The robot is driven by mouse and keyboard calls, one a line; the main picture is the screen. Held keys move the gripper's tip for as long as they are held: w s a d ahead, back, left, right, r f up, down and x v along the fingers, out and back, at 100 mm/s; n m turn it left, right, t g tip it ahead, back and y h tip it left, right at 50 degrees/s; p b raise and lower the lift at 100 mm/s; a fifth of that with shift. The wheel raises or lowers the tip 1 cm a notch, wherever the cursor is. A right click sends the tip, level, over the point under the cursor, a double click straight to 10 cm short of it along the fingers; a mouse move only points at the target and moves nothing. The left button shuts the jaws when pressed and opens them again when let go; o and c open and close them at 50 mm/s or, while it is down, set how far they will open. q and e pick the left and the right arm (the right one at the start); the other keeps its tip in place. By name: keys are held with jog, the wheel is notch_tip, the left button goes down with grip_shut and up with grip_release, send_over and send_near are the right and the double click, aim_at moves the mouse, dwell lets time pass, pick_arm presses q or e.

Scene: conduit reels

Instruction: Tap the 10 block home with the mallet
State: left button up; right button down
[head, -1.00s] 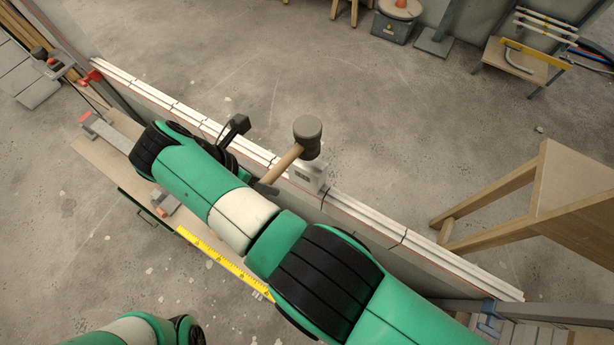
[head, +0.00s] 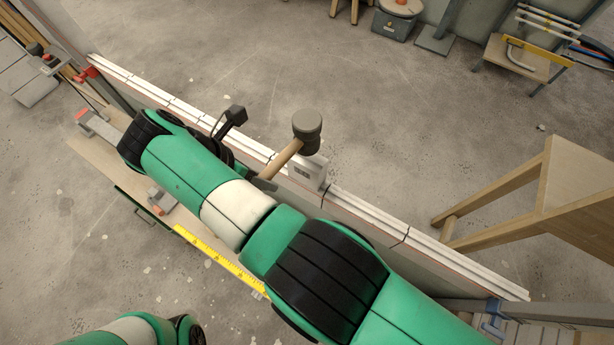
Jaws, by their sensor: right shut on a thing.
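The mallet (head: 307,124) has a dark grey head and a wooden handle. Its head is above the rail, at the upper end of the handle. My right gripper (head: 262,184) is shut on the mallet's handle; my right arm hides most of the gripper. A light grey block (head: 308,171) sits on the white rail, just below and beside the mallet head. Its marking is too small to read, so I cannot tell if it is the 10 block. Whether the mallet head touches it is not clear. My left gripper is not in view; only part of my left arm shows at the bottom.
The long white rail (head: 370,214) runs along a narrow wall top from upper left to lower right. A yellow tape measure (head: 220,256) lies along the wooden board (head: 92,155). A wooden trestle (head: 505,200) stands at right. A red clamp (head: 88,73) grips the rail's far left end.

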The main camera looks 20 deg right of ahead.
notch_tip(320, 180, down, 6)
jog(key=b, duration=0.5)
notch_tip(320, 180, up, 6)
jog(key=p, duration=0.5)
jog(key=shift+f, duration=0.15)
notch_tip(320, 180, up, 5)
jog(key=p, duration=0.5)
